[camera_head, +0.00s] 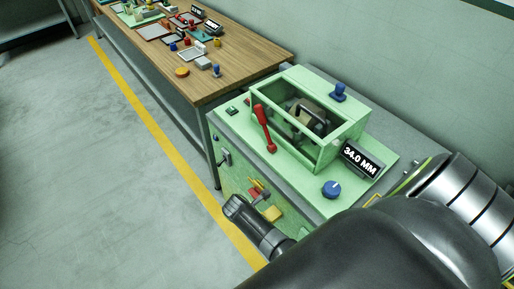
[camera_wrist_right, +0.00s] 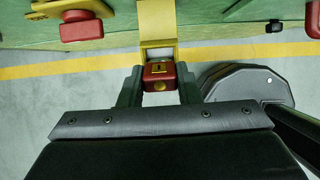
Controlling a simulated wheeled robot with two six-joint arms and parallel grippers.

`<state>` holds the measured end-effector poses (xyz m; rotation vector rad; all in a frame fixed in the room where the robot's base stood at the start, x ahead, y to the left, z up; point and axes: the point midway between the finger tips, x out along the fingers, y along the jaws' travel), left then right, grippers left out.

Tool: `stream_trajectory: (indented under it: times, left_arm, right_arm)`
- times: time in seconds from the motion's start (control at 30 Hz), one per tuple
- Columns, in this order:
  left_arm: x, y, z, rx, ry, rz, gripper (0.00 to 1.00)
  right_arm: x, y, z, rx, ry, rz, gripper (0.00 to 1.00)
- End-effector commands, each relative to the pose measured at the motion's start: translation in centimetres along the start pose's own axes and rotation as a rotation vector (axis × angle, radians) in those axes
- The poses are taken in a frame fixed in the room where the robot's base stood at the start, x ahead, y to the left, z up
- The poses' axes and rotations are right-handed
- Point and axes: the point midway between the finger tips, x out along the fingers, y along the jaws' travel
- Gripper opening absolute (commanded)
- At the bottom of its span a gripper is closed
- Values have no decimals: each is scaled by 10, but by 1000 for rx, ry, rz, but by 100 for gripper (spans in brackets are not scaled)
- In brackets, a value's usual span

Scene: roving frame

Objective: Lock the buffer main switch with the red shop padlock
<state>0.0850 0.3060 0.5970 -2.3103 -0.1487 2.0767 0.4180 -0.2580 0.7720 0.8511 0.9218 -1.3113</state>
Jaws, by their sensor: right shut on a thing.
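My right gripper (camera_wrist_right: 159,80) is shut on a small red block with yellow marks, which looks like the red padlock (camera_wrist_right: 158,71). The padlock is at the end of a yellow plate (camera_wrist_right: 157,28) on the green machine's front. Its shackle is hidden, and I cannot tell whether it is hooked onto the plate. Another red block (camera_wrist_right: 81,27) with yellow parts is to the left. In the head view, my right gripper (camera_head: 262,203) is at the machine front beside yellow and red parts (camera_head: 255,192). Which part is the main switch is unclear. My left gripper is not in view.
The green machine (camera_head: 230,125) carries a windowed box (camera_head: 308,115), a red lever (camera_head: 264,128), a blue knob (camera_head: 331,189) and a "34.0 MM" display (camera_head: 362,159). A wooden bench (camera_head: 235,65) with small items stands behind. The floor in front is clear.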

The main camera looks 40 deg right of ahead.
Motion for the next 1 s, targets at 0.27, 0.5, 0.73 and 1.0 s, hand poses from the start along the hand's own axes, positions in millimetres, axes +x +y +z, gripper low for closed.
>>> stream_trajectory:
  times: [0.27,0.5,0.73,1.0]
  left_arm:
    - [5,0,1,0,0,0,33]
    - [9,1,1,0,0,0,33]
    - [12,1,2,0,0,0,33]
    - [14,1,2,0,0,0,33]
  right_arm:
    - [8,0,0,0,0,1,6]
    - [14,0,0,0,0,1,6]
    - [20,0,0,0,0,0,6]
    - [24,0,1,0,-1,0,37]
